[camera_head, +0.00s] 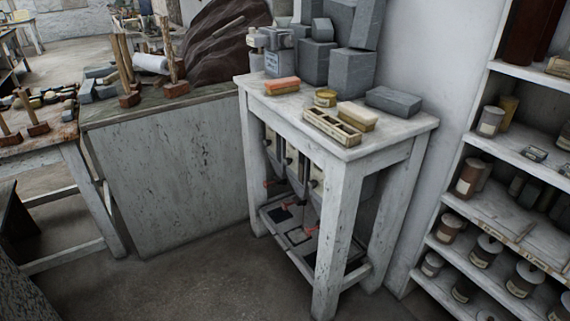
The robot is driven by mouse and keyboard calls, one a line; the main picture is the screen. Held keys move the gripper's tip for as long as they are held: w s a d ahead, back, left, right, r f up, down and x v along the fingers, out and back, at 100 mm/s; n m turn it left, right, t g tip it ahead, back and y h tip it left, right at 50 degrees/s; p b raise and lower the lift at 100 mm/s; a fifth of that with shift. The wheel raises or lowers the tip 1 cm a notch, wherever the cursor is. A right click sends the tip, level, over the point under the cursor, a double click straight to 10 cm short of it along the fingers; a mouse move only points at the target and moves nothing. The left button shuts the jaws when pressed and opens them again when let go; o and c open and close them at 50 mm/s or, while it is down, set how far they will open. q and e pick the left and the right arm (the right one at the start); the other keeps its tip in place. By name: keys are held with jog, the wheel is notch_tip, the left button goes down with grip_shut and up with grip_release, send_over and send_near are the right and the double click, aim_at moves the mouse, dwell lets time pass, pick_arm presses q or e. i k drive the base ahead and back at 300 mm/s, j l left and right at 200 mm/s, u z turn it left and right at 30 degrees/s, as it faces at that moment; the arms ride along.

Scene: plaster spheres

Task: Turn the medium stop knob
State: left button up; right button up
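Neither of my grippers is in view. A white wooden stand (341,192) is at the centre, with a row of grey dispenser-like units (300,172) under its top. Small pale knob-like parts (314,183) show on their fronts, and small red parts (285,205) sit lower down. The stand's front leg hides part of the row. I cannot tell which part is the medium stop knob; any labels are too small to read.
The stand's top holds grey blocks (394,101), an orange-topped brush or block (282,86), a tin (325,97) and a divided wooden box (332,127). White shelves (487,212) with jars stand at right. A workbench (170,170) is at left. Floor (200,285) in front is clear.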

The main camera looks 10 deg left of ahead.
aim_at(287, 162)
jog(key=i+j+z, duration=0.25)
jog(key=i+j, duration=0.15)
jog(key=j, duration=0.2)
jog(key=i+j+z, duration=0.3)
jog(key=j, duration=0.35)
jog(key=i+j+z, duration=0.15)
jog(key=j, duration=0.2)
jog(key=i+j+z, duration=0.1)
jog(key=j, duration=0.25)
jog(key=i+j+z, duration=0.15)
jog(key=j, duration=0.25)
jog(key=i, duration=0.1)
